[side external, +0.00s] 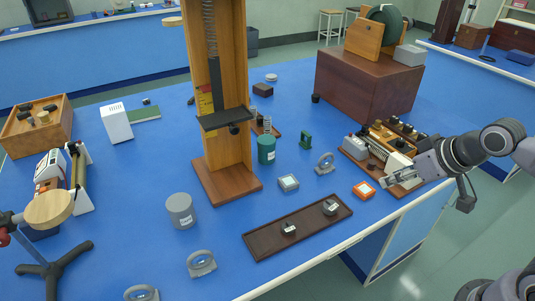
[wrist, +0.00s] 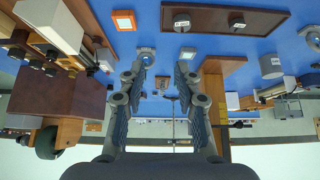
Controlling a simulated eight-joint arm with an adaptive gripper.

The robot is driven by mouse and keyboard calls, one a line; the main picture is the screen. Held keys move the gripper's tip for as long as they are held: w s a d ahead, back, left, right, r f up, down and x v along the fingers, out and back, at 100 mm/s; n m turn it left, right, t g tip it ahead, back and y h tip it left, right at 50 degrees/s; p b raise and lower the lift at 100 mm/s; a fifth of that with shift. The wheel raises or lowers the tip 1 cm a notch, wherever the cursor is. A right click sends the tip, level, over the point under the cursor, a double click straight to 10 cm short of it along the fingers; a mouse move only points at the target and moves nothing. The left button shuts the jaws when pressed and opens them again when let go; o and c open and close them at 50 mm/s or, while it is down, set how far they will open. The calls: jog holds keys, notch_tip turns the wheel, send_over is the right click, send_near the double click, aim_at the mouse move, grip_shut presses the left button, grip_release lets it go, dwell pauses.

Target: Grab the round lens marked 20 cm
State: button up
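Three grey ring-shaped lenses on small stands are on the blue bench in the side external view. One (side external: 325,163) stands behind the orange-framed square, and two, a second lens (side external: 201,263) and a third lens (side external: 141,294), stand at the front left edge. Their markings are too small to read, so I cannot tell which is 20 cm. My gripper (side external: 390,180) is above the right end of the bench, apart from every lens. In the wrist view my gripper (wrist: 158,80) is open and empty, with one lens (wrist: 147,55) beyond its fingers and another (wrist: 311,37) at the right edge.
An orange-framed square (side external: 363,190) and a pale square block (side external: 288,182) lie near the closest lens. A dark tray (side external: 265,241) holds two small labelled pieces. A wooden instrument (side external: 400,143) stands beside my gripper, and a tall wooden stand (side external: 222,180) rises mid-bench.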

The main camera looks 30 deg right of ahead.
jog(key=shift+o, duration=0.5)
jog(key=n+g+y, duration=0.4)
jog(key=n+g, duration=0.3)
jog(key=n, duration=1.1)
send_over(201, 251)
jog(key=d, duration=0.3)
notch_tip(201, 251, down, 6)
jog(key=x, duration=0.5)
jog(key=shift+s+a, duration=0.1)
jog(key=shift+a, duration=0.1)
jog(key=shift+y, duration=0.3)
jog(key=shift+d+x, duration=0.2)
jog(key=shift+x, duration=2.5)
